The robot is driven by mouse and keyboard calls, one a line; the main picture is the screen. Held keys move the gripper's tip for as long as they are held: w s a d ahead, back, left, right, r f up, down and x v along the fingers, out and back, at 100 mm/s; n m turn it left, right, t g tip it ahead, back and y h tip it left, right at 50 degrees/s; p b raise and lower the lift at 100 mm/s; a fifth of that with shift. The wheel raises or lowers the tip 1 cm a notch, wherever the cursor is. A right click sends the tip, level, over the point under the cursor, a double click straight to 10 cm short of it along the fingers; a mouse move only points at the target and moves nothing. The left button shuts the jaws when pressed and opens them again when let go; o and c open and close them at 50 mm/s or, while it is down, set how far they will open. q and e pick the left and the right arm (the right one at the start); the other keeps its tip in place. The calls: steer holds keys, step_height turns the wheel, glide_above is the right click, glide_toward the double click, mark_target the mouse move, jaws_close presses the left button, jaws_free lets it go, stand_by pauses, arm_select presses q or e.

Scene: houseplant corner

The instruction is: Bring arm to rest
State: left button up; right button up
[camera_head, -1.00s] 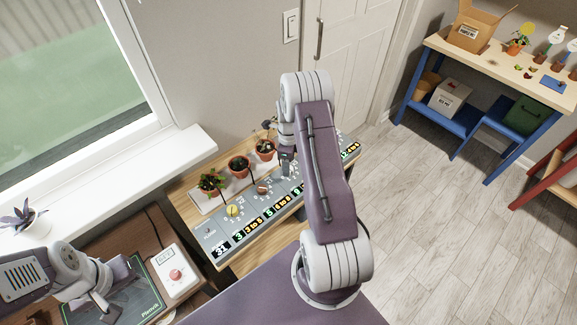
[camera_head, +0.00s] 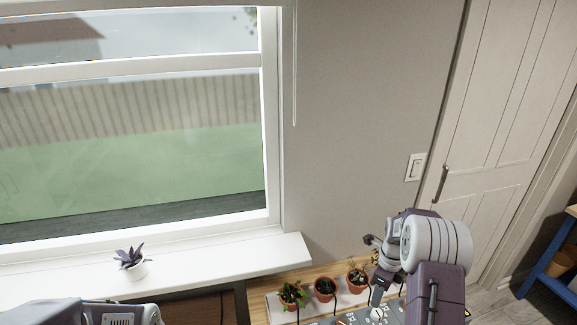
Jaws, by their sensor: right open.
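My right arm comes up from the lower right, and its gripper (camera_head: 376,296) is over the right part of the wooden table (camera_head: 322,269), beside the rightmost potted plant (camera_head: 357,282). The gripper is open; nothing shows between its fingers. My left arm shows only as a grey and purple link at the bottom left edge; its gripper is out of the frame. Two more potted plants stand in a row, one with green and red leaves (camera_head: 290,296) and one darker and smaller (camera_head: 324,289).
A grey panel (camera_head: 345,320) with printed marks lies in front of the pots. A purple-leaved plant in a white pot (camera_head: 132,264) stands on the window sill (camera_head: 220,262). A white door (camera_head: 500,120) and a blue table (camera_head: 553,262) are at the right.

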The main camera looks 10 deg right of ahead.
steer(key=a+r+n+t, duration=0.1)
steer(key=a+r+n, duration=0.3)
steer(key=a+r, duration=0.55)
steer(key=s+a+f+n, duration=0.1)
steer(key=s+a+n, duration=0.3)
steer(key=s+n, duration=0.4)
steer(key=s+a+f+n, duration=0.2)
steer(key=s+a+n, duration=0.3)
steer(key=n, duration=1)
steer(key=s, duration=0.3)
steer(key=shift+s+a+f+n, duration=0.15)
steer(key=shift+f+n, duration=0.1)
steer(key=shift+n, duration=0.05)
